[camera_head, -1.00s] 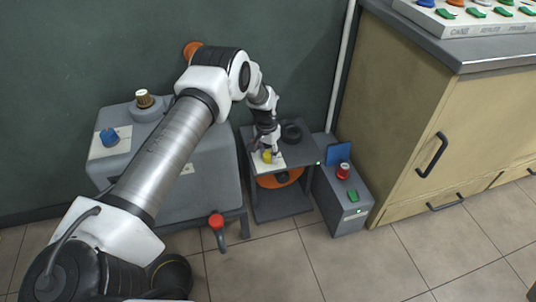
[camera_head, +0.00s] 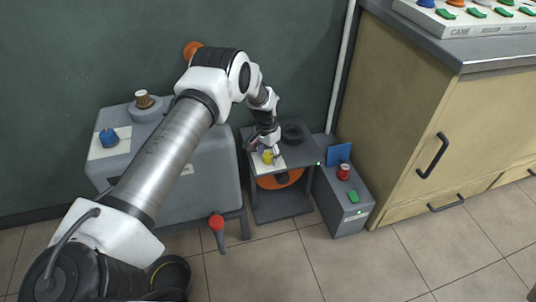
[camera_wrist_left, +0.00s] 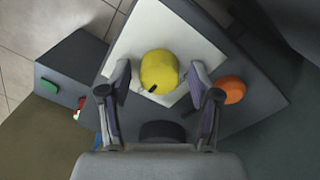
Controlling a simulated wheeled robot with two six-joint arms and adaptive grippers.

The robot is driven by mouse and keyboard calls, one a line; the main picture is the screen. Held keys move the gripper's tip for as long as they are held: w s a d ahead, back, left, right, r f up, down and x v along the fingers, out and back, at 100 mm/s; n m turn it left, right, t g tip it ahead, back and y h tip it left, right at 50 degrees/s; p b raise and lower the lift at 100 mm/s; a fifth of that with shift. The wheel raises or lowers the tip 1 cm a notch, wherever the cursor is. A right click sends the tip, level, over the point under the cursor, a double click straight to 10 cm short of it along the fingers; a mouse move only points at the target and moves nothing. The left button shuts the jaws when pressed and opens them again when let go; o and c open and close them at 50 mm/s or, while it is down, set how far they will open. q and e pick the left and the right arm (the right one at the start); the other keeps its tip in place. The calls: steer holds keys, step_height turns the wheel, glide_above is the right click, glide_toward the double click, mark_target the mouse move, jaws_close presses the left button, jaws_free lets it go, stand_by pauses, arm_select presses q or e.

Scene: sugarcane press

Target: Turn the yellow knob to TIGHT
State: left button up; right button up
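The yellow knob (camera_head: 267,157) sits on a white plate (camera_head: 281,165) on the small dark grey stand, and my left gripper (camera_head: 266,148) is over it. In the left wrist view, the round yellow knob (camera_wrist_left: 158,70) is between the two fingers of my left gripper (camera_wrist_left: 160,78). The fingers are open, with a visible gap on each side of the knob. A small black mark shows on the knob's edge near the gripper's palm. Any lettering on the plate is too small to read. My right gripper is not in view.
A black ring (camera_head: 292,134) is on the stand behind the knob. An orange round thing (camera_wrist_left: 232,90) is beside the right finger. A grey box with a red knob (camera_head: 343,171) stands right of the stand. A grey machine with a blue knob (camera_head: 109,138) is at left.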

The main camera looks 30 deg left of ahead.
mark_target(267, 154)
arm_select(q)
step_height(267, 154, up, 12)
steer(key=shift+a, duration=0.2)
stand_by(0.4)
